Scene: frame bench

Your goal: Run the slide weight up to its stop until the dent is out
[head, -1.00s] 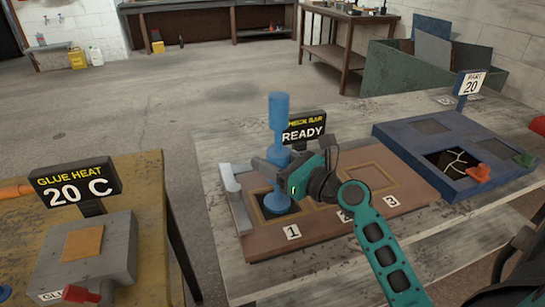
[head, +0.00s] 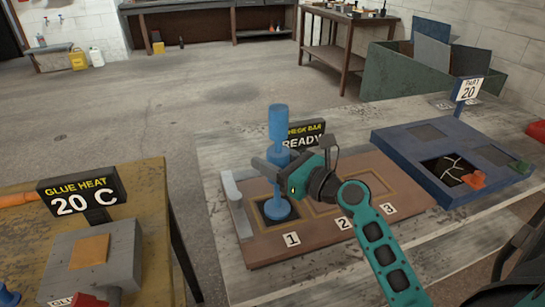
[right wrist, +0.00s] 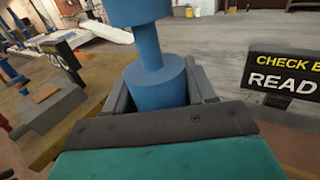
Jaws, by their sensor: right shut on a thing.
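A blue upright tool (head: 278,120) stands on a dark square (head: 262,215) in the frame marked 1 on a brown board (head: 330,230). It has a wide top, a narrow neck and a round foot. My right gripper (head: 276,170) is shut around its middle, below the neck. In the right wrist view the jaws (right wrist: 160,100) close on a wide blue cylinder (right wrist: 157,78), the neck and top rising above it. The dark square is partly covered by the foot, and I cannot make out a dent. My left gripper is not in view.
A check bar sign (head: 302,140) reads READY behind the board. A blue tray (head: 400,150) with a cracked dark panel (head: 452,168) lies at right. A glue heat sign (head: 80,195) reads 20 C on the left bench. A grey bar (head: 236,200) edges the board's left side.

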